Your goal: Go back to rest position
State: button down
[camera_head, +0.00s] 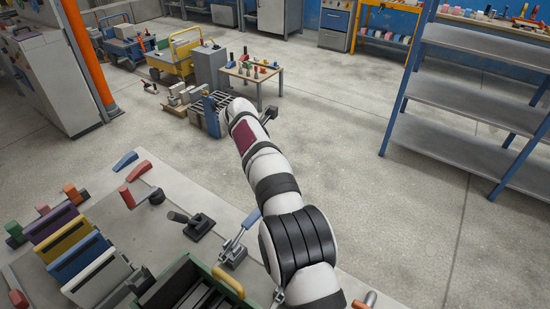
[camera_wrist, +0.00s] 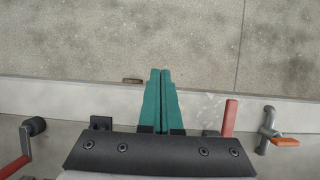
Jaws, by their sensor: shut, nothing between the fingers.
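My gripper (camera_wrist: 160,73) has two teal fingers, which lie side by side with nothing between them. In the wrist view it points out over the edge of the pale worktable (camera_wrist: 85,92), with bare concrete floor beyond. In the head view my white and black arm reaches up and away from the bottom edge, past the worktable (camera_head: 165,245). The fingers cannot be made out there.
The worktable carries a green-framed mould (camera_head: 183,282), coloured panels (camera_head: 75,258) and several lever clamps (camera_head: 198,226). A blue-framed shelf rack (camera_head: 450,145) stands right. A small table (camera_head: 252,75) and a yellow cart (camera_head: 172,62) stand behind.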

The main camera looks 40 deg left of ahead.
jog(key=shift+w+r, duration=1.25)
jog(key=w+d+r+m+g, duration=0.1)
jog(key=d+r+m, duration=0.2)
jog(key=d+m, duration=0.3)
jog(key=d+r+m, duration=0.3)
jog(key=d+r, duration=0.1)
jog(key=d, duration=0.3)
jog(key=s+d+r+m+g, duration=0.1)
jog(key=s+d+m, duration=0.3)
jog(key=d+m, duration=0.3)
jog(key=s+d+r+m+g, duration=0.15)
jog(key=s+d+m, duration=0.3)
jog(key=d, duration=0.45)
jog(key=s+d+f+m, duration=0.2)
jog(key=s+d+m, duration=0.1)
jog(key=s+m, duration=0.4)
jog(key=s+d+f+m+g+y, duration=0.1)
jog(key=s+d+f+m, duration=0.2)
jog(key=s+m, duration=0.4)
jog(key=s+d+f+m, duration=0.2)
jog(key=s+d+m, duration=0.3)
jog(key=s, duration=0.6)
jog(key=shift+d+f+m+g+y, duration=0.2)
jog(key=shift+f+m+g+y, duration=0.15)
jog(key=shift+m, duration=0.7)
